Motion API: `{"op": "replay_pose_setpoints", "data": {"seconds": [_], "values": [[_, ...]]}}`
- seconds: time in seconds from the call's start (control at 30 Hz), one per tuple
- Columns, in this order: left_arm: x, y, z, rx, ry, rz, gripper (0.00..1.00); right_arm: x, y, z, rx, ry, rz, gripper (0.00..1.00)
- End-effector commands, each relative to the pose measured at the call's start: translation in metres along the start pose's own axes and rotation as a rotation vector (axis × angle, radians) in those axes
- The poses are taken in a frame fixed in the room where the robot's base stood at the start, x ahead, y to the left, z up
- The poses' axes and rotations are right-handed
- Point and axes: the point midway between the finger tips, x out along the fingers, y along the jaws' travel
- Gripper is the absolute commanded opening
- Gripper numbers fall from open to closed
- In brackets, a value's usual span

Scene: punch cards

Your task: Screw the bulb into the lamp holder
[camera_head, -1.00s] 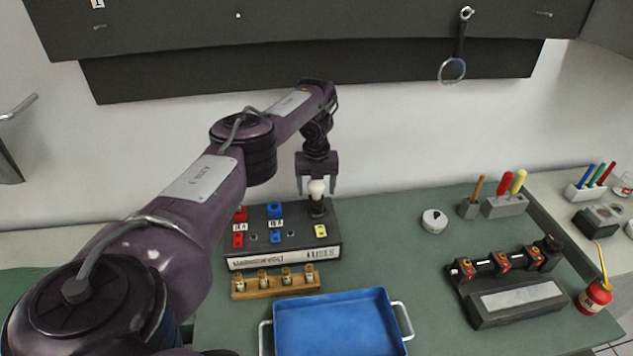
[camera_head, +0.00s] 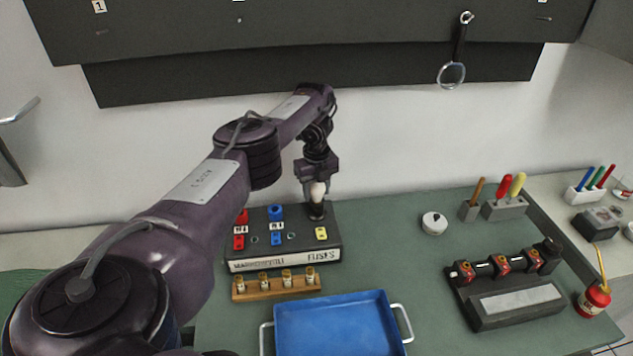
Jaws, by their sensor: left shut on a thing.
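A white bulb (camera_head: 317,190) stands upright at the dark lamp holder (camera_head: 317,211), which rises from the back right of a dark control box (camera_head: 292,258). My left gripper (camera_head: 316,191) points down over the bulb and is shut on it. The fingers partly cover the bulb, and I cannot tell how deep its base sits in the holder. My right gripper is not in view.
A blue tray (camera_head: 336,300) lies at the front. A dark fixture (camera_head: 508,280) and tool blocks (camera_head: 503,208) stand to the right. The green mat between is mostly clear.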

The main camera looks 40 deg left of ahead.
Motion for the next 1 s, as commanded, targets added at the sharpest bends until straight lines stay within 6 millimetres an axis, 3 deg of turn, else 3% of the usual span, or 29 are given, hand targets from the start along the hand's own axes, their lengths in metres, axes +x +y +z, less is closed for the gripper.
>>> {"op": "replay_pose_setpoints", "data": {"seconds": [0.17,0.33,1.0], "values": [[0.002,0.000,0.000,0.043,0.000,-0.001,0.23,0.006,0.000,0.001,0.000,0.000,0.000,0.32],[0.003,-0.001,0.000,0.233,-0.002,-0.002,0.23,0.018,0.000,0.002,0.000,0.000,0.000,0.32],[0.001,-0.002,-0.001,0.836,-0.002,-0.001,0.24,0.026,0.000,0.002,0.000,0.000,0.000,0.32]]}}
